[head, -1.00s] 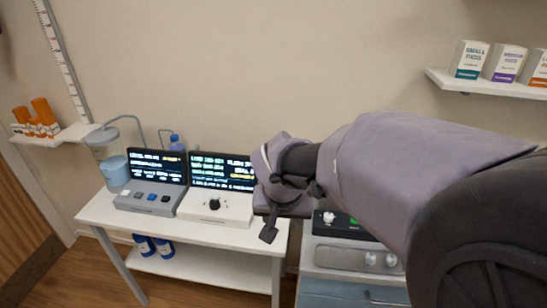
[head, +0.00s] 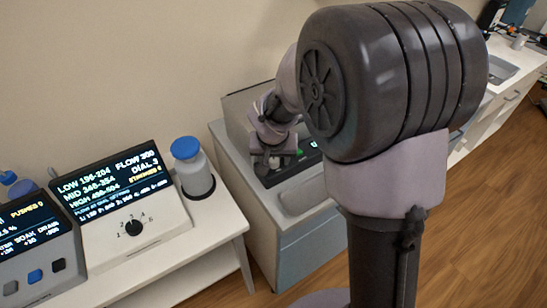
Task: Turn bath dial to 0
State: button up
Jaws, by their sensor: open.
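A white console with a lit screen (head: 110,180) stands on the white table. Its black dial (head: 133,228) has numbers around it, and the screen reads "DIAL 3". A grey box-shaped unit (head: 240,103) stands on the grey cabinet to the right, with a black panel (head: 283,177) and a small green light at its front. I cannot tell which of these is the bath; no dial marked 0 is readable. My gripper (head: 274,161) is open, pointing down at the black panel. My arm and gripper hide much of that panel, and contact cannot be judged.
A white bottle with a blue cap (head: 193,166) stands on the table between console and cabinet. A grey console with coloured buttons (head: 38,265) is at the far left. A counter with a sink (head: 510,68) is at the far right. Wooden floor (head: 450,215) is open at right.

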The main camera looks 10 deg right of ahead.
grip_shut()
